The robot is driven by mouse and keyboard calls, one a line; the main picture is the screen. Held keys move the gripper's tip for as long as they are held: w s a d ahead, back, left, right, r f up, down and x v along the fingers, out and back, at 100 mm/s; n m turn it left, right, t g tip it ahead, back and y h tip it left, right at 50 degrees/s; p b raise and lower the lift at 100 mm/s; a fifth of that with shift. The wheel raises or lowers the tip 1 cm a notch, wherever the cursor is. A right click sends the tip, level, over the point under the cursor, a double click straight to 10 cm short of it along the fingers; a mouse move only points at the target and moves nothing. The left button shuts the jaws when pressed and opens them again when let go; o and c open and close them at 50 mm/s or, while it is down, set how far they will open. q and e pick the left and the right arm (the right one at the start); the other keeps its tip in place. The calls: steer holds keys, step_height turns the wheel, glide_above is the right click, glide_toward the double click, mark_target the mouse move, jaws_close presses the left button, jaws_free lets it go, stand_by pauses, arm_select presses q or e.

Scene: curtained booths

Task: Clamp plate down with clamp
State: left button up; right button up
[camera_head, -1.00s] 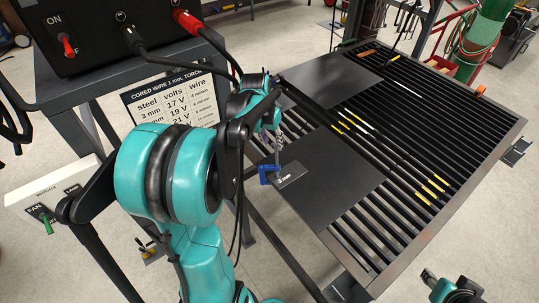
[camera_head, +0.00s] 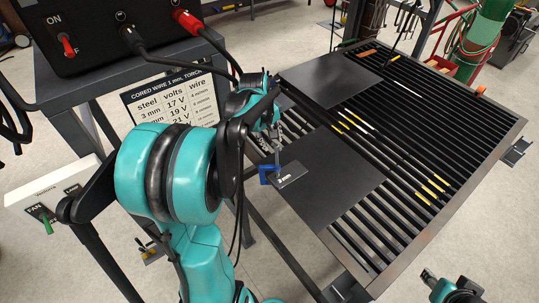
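A dark flat plate (camera_head: 335,182) lies on the slatted welding table (camera_head: 455,205), near its left edge. A second dark plate (camera_head: 328,77) lies farther back on the slats. A blue clamp (camera_head: 266,174) sits at the near plate's left edge, beside a small dark tag marked in white (camera_head: 288,177). My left gripper (camera_head: 277,148) is just above the clamp, pointing down. Its fingers are small and partly hidden by my arm, so I cannot tell whether they touch the clamp or are open. My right gripper (camera_head: 462,290) shows only in part at the bottom right edge.
A welding machine (camera_head: 100,35) with red and black cables stands on a cart at the upper left. A settings chart (camera_head: 172,100) hangs on the cart. Several yellow-marked rods (camera_head: 432,188) lie on the slats. A green cylinder (camera_head: 486,35) stands behind the table.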

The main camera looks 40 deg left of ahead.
mark_target(276, 145)
arm_select(q)
steer(key=n, duration=0.3)
steer(key=shift+w, duration=0.15)
steer(key=shift+w+d, duration=0.15)
steer(key=shift+w, duration=0.25)
steer(key=shift+f, duration=0.1)
stand_by(0.3)
steer(key=shift+b+x, duration=1.15)
steer(key=shift+x, duration=0.3)
